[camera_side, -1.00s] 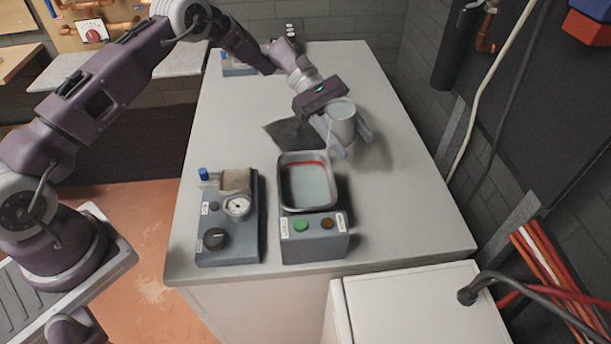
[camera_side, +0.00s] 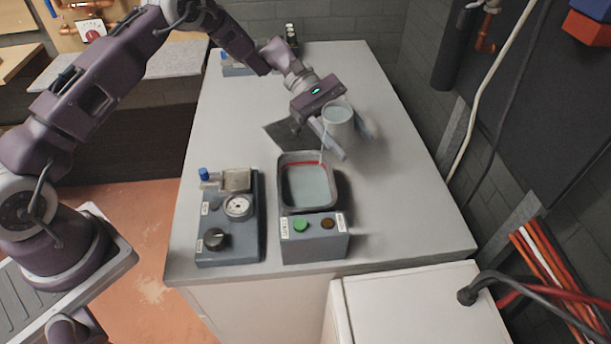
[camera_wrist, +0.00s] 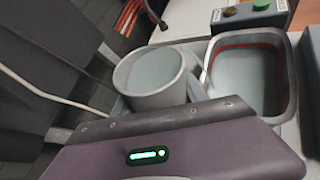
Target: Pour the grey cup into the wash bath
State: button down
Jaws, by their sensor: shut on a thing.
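The grey cup (camera_side: 343,128) is held above the table, just behind and right of the wash bath, tilted toward it. Pale liquid shows in its mouth. My gripper (camera_side: 356,142) is shut on the cup, one finger on each side. A thin pale stream runs from the cup's lip down to the bath's far side. The wash bath (camera_side: 310,210) is a grey tub with a red line inside and pale liquid in it. In the wrist view the cup (camera_wrist: 150,98) is beside the bath (camera_wrist: 292,85); the fingers are mostly hidden there.
The bath's front panel has a green button (camera_side: 300,224) and a brown one. A dark flat plate (camera_side: 285,135) is behind the bath. The table's right side (camera_side: 410,210) is clear.

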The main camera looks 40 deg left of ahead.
aim_at(340, 131)
jog(key=shift+s, duration=0.15)
dwell(0.5)
jog(key=shift+s+r+m+t, duration=0.45)
jog(key=shift+r+m+t, duration=0.25)
jog(key=shift+r+t, duration=0.15)
dwell(0.5)
jog(key=shift+s+d+r+m+t, duration=0.1)
jog(key=shift+s+r+m+t, duration=0.2)
jog(key=shift+s+m, duration=0.2)
dwell(0.8)
jog(key=shift+f+m+t, duration=0.4)
jog(key=shift+m+t, duration=0.1)
jog(key=shift+t, duration=0.15)
dwell(0.8)
jog(key=shift+w+r+m+t, duration=0.2)
jog(key=shift+r+m+t, duration=0.2)
jog(key=shift+m, duration=0.1)
dwell(1.0)
jog(key=shift+w+f+m+t+b, duration=0.1)
jog(key=shift+f+m+t+b, duration=0.25)
jog(key=shift+m+t, duration=0.25)
dwell(1.1)
